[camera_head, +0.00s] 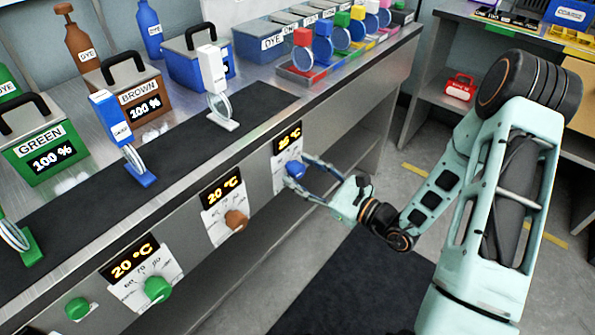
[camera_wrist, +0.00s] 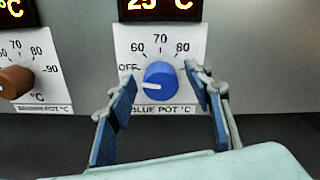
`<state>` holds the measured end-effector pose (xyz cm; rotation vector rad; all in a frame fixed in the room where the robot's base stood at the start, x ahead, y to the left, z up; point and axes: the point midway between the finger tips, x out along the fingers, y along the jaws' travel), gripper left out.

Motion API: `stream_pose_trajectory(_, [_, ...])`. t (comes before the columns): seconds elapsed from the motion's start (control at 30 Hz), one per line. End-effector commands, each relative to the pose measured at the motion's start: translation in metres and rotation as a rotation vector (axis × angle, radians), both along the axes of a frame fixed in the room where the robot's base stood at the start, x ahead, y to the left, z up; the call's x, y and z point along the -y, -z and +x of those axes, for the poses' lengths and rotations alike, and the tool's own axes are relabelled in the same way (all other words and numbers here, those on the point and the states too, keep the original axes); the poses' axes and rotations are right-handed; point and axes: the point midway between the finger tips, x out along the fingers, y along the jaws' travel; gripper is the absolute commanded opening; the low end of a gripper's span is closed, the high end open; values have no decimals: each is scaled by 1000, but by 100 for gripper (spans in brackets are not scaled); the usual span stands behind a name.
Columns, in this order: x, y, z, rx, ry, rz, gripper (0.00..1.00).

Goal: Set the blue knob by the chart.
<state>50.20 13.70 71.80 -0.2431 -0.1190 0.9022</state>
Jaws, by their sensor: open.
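The blue knob (camera_wrist: 160,80) sits on a white dial plate marked OFF, 60, 70, 80 and labelled BLUE POT °C. Its white pointer line points left, slightly below the OFF mark. The display (camera_wrist: 160,8) above it seems to read 25 °C. In the head view the blue knob (camera_head: 295,169) is on the front panel of the bench. My gripper (camera_head: 299,171) is open, with one finger on each side of the knob. I cannot tell whether the fingers touch it. I cannot make out a chart in either view.
A brown knob (camera_head: 236,220) and a green knob (camera_head: 158,289) are on the same panel, to the left. Their displays read 20 °C. Dye boxes and coloured clips stand on the bench top (camera_head: 262,88). The floor in front is clear.

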Motion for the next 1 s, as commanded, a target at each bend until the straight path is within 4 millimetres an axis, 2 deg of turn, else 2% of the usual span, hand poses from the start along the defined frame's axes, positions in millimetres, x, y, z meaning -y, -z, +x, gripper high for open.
stream_pose_trajectory(0.2, [-12,0,9,1,-1,-1,47])
stream_pose_trajectory(0.47, [-12,0,9,0,-1,0,46])
stream_pose_trajectory(0.83, [-12,0,9,0,-1,0,5])
stream_pose_trajectory(1.0, [-12,0,9,-6,-1,4,4])
